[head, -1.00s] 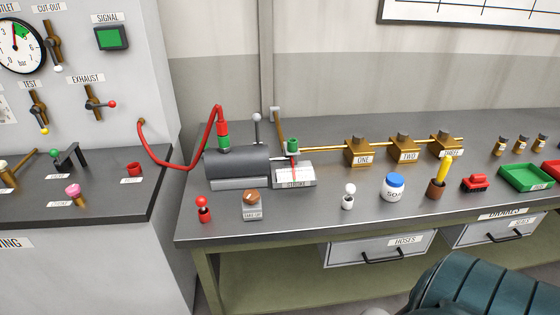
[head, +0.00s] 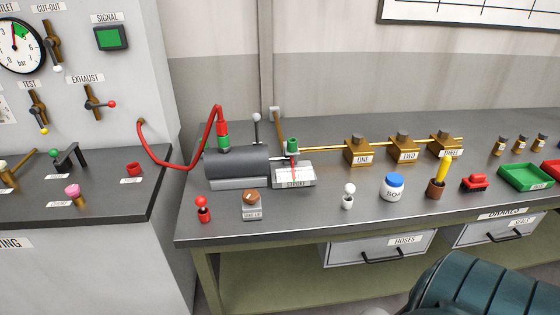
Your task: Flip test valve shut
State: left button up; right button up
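The test valve (head: 39,109) is on the grey wall panel at the left of the head view, under a TEST label (head: 31,85). It has a brass body and a handle with a yellow knob (head: 44,131), which points down and slightly right. Neither of my grippers shows in the head view. A dark teal ribbed shape at the lower right may be part of me; I cannot tell.
The exhaust valve (head: 97,103) with a red knob and the cut-out valve (head: 54,45) are close to the test valve. A pressure gauge (head: 18,47) is above left. A red hose (head: 179,168) runs from the panel to a grey cylinder (head: 237,163) on the workbench.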

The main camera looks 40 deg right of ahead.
aim_at(34, 110)
jog(key=i+j+z, duration=0.1)
jog(key=i+j, duration=0.2)
jog(key=i+j+z, duration=0.1)
jog(key=i+j, duration=0.2)
jog(key=i+j+z, duration=0.25)
jog(key=i+j, duration=0.25)
jog(key=j, duration=0.25)
jog(key=i+j+z, duration=0.1)
jog(key=i+j, duration=0.15)
jog(key=j, duration=0.15)
jog(key=i+j+z, duration=0.1)
jog(key=i+j, duration=0.15)
jog(key=j, duration=0.15)
jog(key=i+j+z, duration=0.1)
jog(key=j, duration=0.3)
jog(key=i, duration=0.1)
